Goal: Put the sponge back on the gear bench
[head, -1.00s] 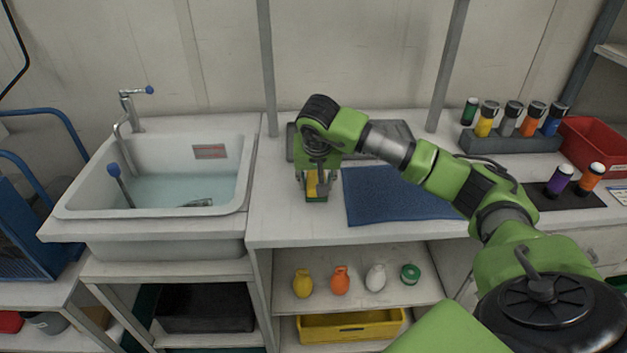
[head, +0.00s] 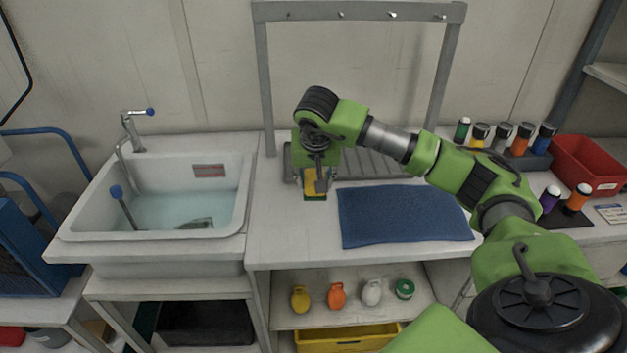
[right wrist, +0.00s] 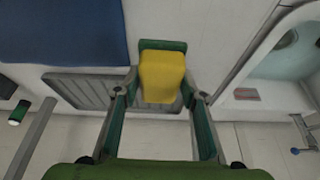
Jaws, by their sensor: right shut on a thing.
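My right gripper (right wrist: 162,88) is shut on the sponge (right wrist: 162,75), a yellow block with a dark green layer. Its fingers grip it from both sides. In the head view the gripper (head: 315,180) points down with the sponge (head: 315,186) over the white bench (head: 285,235), left of the blue mat. I cannot tell whether the sponge touches the bench top. My left gripper is out of view.
The blue mat (head: 400,217) lies right of the sponge. A grey ribbed tray (head: 375,165) is behind it. The sink (head: 100,215) stands left. Bottles (head: 500,135) and a red bin (head: 590,165) are at right. Bare bench lies in front of the sponge.

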